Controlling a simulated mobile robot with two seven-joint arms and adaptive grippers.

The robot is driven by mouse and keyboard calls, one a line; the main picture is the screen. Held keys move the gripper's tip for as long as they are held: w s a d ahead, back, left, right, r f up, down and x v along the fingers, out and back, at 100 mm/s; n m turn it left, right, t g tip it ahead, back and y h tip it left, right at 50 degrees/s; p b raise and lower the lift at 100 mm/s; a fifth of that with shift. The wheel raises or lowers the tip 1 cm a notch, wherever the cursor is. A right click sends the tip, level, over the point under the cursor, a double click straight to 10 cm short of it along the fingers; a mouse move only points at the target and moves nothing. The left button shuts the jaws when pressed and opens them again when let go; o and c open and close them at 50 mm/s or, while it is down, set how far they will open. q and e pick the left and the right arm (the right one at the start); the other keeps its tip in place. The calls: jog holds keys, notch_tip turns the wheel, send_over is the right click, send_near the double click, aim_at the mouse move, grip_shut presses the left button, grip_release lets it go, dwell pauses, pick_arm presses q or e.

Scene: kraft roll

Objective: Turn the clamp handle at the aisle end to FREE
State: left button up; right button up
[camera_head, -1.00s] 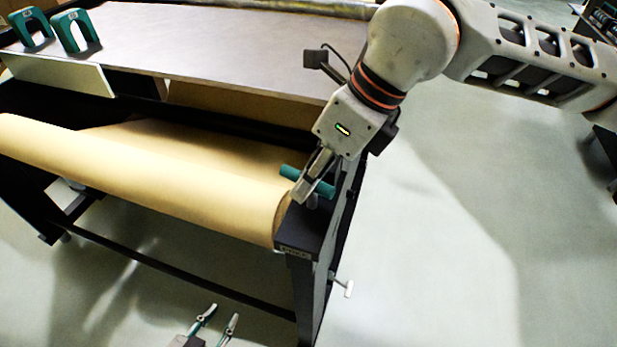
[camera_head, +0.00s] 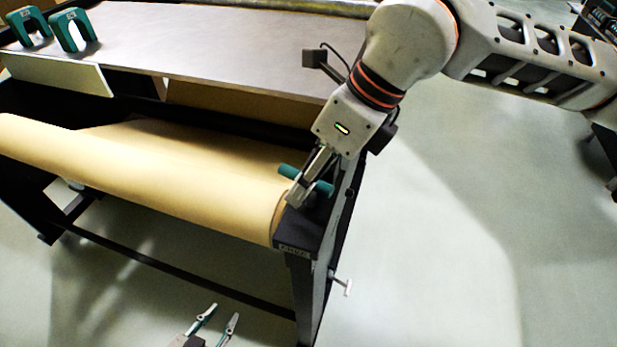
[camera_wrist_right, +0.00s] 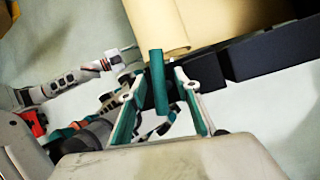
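The teal clamp handle (camera_head: 318,185) is a short bar on top of the dark bracket at the right end of the kraft roll (camera_head: 150,185). My right gripper (camera_head: 305,187) comes down to it from above right, its fingers at the bar. In the right wrist view the handle (camera_wrist_right: 158,80) stands between the two fingers of my right gripper (camera_wrist_right: 160,80), with a gap visible on each side. The right gripper is open around it. My left gripper (camera_head: 215,322) is open and empty at the bottom of the head view. The small lettering on the bracket is unreadable.
The grey table top (camera_head: 220,45) lies behind the roll, with two teal arched pieces (camera_head: 72,32) at its far left. A light lever (camera_head: 342,284) sticks out of the right end of the frame.

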jog(key=v, duration=1.2)
pick_arm(q)
jog(key=shift+o, duration=0.4)
